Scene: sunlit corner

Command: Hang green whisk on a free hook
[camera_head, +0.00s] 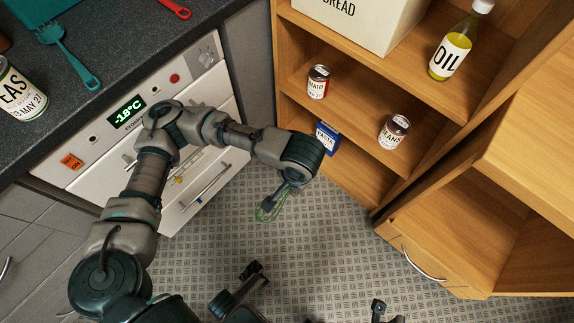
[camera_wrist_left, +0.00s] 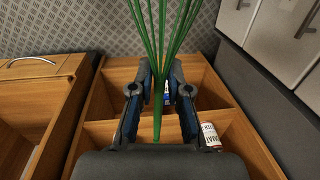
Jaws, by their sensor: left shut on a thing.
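The green whisk (camera_head: 266,213) hangs from my left gripper (camera_head: 285,193) in the head view, its wire loops pointing down and left above the patterned floor. In the left wrist view, the whisk's green wires (camera_wrist_left: 163,38) fan out beyond the fingertips. Its handle runs between the two fingers of my left gripper (camera_wrist_left: 160,92), which is shut on it. The whisk touches nothing else that I can see. No hook shows in either view.
A wooden shelf unit (camera_head: 430,99) holds a bread box (camera_head: 362,22), an oil bottle (camera_head: 458,42), cans (camera_head: 318,82) and a blue box (camera_head: 327,138). A dark counter (camera_head: 120,45) bears a teal fork (camera_head: 75,58) and a can (camera_head: 20,95). An appliance (camera_head: 158,115) is below. Floor (camera_head: 330,230) is open.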

